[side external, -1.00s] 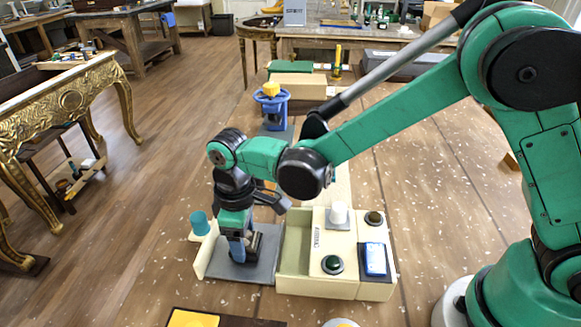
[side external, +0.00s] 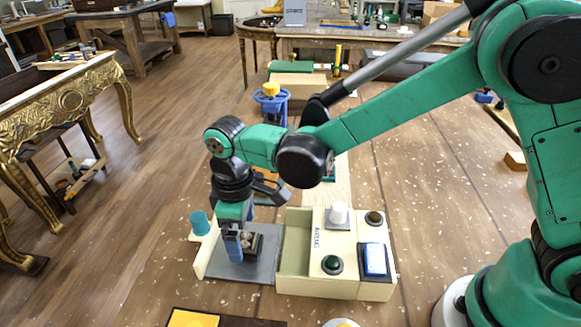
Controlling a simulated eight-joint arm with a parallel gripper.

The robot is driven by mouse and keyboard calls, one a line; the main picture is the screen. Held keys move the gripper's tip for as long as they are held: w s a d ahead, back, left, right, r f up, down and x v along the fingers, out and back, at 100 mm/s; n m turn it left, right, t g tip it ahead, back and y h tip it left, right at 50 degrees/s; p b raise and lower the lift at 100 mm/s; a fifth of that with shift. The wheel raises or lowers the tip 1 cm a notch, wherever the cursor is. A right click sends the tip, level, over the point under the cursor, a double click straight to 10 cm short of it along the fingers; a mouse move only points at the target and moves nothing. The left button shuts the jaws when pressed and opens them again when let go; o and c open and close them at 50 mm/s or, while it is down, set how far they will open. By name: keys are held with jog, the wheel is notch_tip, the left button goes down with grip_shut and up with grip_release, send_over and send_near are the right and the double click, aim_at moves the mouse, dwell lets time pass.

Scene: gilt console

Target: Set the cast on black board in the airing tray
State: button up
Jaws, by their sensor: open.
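A small grey cast (side external: 251,243) sits on a black board (side external: 257,253), on a grey mat (side external: 222,265) left of the cream box. My gripper (side external: 233,257) points down with its jaws open. Its blue finger overlaps the left side of the cast in the picture; I cannot tell whether it touches. The cream box is the airing tray (side external: 340,287), lettered AIRING. Its left part is an open, green-lined compartment (side external: 294,245) that looks empty. The far end of the cast is partly hidden by my gripper.
The tray's right part carries a white piece (side external: 338,214), a dark round piece (side external: 374,218), a green round piece (side external: 332,264) and a blue piece (side external: 375,260). A teal cup (side external: 199,222) stands at the mat's left edge. A blue clamp-like stand (side external: 272,105) is behind.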

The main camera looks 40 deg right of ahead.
aim_at(244, 240)
notch_tip(244, 240, up, 9)
jog(key=s+d+m+t, duration=0.3)
jog(key=d+m, duration=0.1)
jog(key=d, duration=0.4)
jog(key=s+d+r+m+t, duration=0.1)
jog(key=s+d+m+t, duration=0.3)
jog(key=d, duration=0.5)
jog(key=shift+d+m, duration=0.15)
jog(key=shift+m, duration=0.35)
jog(key=shift+s, duration=0.1)
